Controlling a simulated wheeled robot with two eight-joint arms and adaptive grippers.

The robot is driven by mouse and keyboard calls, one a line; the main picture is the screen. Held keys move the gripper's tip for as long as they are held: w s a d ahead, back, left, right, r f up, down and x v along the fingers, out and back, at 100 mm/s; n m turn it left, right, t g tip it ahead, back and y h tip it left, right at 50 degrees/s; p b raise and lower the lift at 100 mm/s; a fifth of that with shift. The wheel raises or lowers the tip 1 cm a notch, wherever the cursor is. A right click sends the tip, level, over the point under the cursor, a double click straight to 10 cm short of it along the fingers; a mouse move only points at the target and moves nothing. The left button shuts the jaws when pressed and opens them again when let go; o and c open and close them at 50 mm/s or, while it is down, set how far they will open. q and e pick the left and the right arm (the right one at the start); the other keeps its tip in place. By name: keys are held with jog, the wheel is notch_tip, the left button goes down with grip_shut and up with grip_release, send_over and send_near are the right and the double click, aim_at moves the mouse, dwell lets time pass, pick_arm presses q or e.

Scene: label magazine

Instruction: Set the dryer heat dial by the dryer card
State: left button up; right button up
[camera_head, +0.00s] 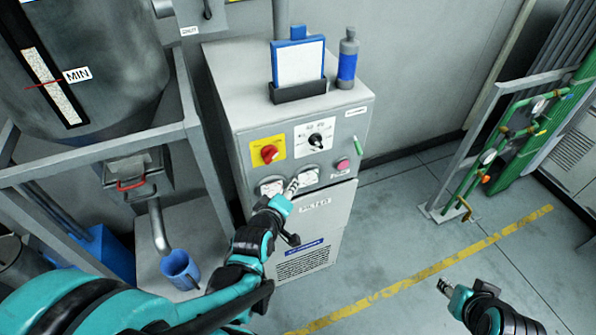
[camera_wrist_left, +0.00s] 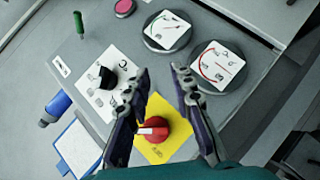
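The grey dryer cabinet (camera_head: 245,115) has a black dial (camera_head: 316,141) on a white plate with small symbols; it also shows in the left wrist view (camera_wrist_left: 107,76). A red knob (camera_head: 269,153) on a yellow plate is to its left and also shows in the wrist view (camera_wrist_left: 152,128). A blue-framed white card (camera_head: 298,63) stands in a black holder on the cabinet; no print is readable. My left gripper (camera_head: 292,187) is before the panel, below the dials; in the wrist view (camera_wrist_left: 161,72) its fingers are apart and empty. My right gripper (camera_head: 444,287) is over the floor, finger state unclear.
Two round gauges (camera_wrist_left: 167,30) (camera_wrist_left: 217,66) sit low on the panel, close to my left gripper. A pink button (camera_head: 343,165) and green handle (camera_head: 358,143) are at right.

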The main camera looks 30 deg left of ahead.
pick_arm(q)
jog(key=o, duration=0.5)
jog(key=w+d+f+m+g+y+b, duration=0.1)
jog(key=w+d+f+m+g+b, duration=0.1)
jog(key=f+m, duration=0.4)
jog(key=shift+w+d+m+g, duration=0.2)
jog(key=shift+w+m+g, duration=0.1)
jog(key=shift+w+g, duration=0.15)
jog(key=m+t+y+b, duration=0.2)
jog(key=m+y+b, duration=0.1)
jog(key=m+y, duration=0.65)
send_near(319, 146)
jog(key=w, duration=0.1)
jog(key=shift+n+y, duration=0.25)
jog(key=shift+y, duration=0.2)
jog(key=x, duration=0.3)
jog(key=b+x, duration=0.1)
jog(key=x, duration=0.4)
jog(key=shift+a+f, duration=0.3)
jog(key=shift+a, duration=0.05)
jog(key=c, duration=1.2)
